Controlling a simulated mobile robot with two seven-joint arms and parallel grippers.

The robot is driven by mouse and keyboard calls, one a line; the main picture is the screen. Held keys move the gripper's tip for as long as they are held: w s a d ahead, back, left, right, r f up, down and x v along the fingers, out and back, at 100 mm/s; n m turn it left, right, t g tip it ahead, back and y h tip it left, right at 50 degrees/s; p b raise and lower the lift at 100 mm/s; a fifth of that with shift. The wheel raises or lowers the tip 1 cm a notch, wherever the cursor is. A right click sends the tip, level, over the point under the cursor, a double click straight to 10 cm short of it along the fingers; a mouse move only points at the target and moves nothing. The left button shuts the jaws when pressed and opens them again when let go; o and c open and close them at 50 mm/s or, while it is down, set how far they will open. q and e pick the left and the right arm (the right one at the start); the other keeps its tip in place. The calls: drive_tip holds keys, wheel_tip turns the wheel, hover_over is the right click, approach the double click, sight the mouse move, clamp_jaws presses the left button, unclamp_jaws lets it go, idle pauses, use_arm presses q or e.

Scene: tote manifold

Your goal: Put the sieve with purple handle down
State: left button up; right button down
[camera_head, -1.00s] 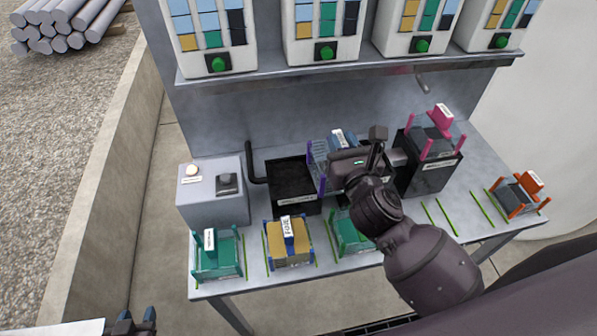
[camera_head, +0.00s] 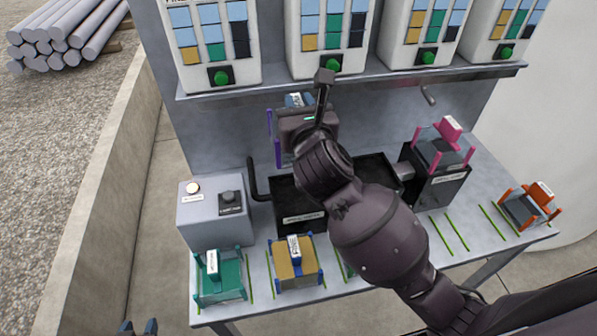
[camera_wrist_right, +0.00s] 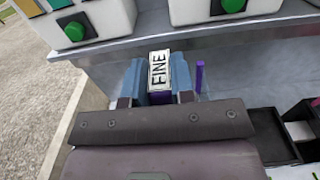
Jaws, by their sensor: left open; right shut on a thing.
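The sieve with the purple handle shows in the head view mostly as a purple post (camera_head: 278,153), the rest being behind my right arm. My right gripper (camera_head: 298,101) holds it up above the table, near the back panel. In the right wrist view, blue fingers (camera_wrist_right: 160,80) are shut on its handle, labelled FINE (camera_wrist_right: 159,70). A purple post (camera_wrist_right: 199,78) stands to the right of the fingers. My left gripper (camera_head: 138,327) is at the bottom left edge of the head view, open and empty, away from the table.
A black tray (camera_head: 288,219) lies below the held sieve. A grey control box (camera_head: 205,228) stands left. A pink-handled sieve (camera_head: 440,152) sits on a black box (camera_head: 433,189). Green (camera_head: 222,285), yellow-blue (camera_head: 284,270) and orange (camera_head: 520,209) sieves line the front. Green-marked strips (camera_head: 455,232) at right are empty.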

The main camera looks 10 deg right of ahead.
wheel_tip(320, 180, down, 10)
drive_tip(key=shift+f+b, duration=0.25)
drive_tip(key=shift+b, duration=0.7)
drive_tip(key=shift+f+b, duration=0.65)
drive_tip(key=shift+f, duration=1.8)
drive_tip(key=shift+f, duration=0.1)
drive_tip(key=c, duration=1)
unclamp_jaws()
drive_tip(key=shift+f, duration=0.1)
drive_tip(key=shift+o, duration=0.2)
drive_tip(key=s, duration=1.2)
drive_tip(key=shift+r+b, duration=0.2)
drive_tip(key=shift+b, duration=0.1)
